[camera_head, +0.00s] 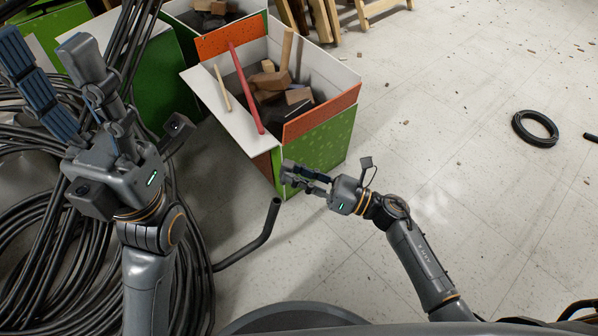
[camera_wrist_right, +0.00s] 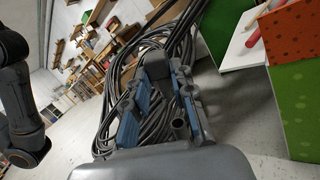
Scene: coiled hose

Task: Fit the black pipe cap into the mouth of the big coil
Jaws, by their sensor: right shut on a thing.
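The big coil of dark hose (camera_head: 25,235) lies at the left, and its free end rises with the mouth (camera_head: 276,203) at its tip. The mouth also shows in the right wrist view (camera_wrist_right: 180,128) as a dark round opening beyond my fingers. My left gripper (camera_head: 52,55) is open and empty, raised over the coil.
A green and orange bin (camera_head: 325,137) with wood blocks stands just behind my right gripper. A red bar (camera_head: 243,85) lies across its white flap. A small black coil (camera_head: 535,128) lies on the floor at the right. The floor between is mostly clear.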

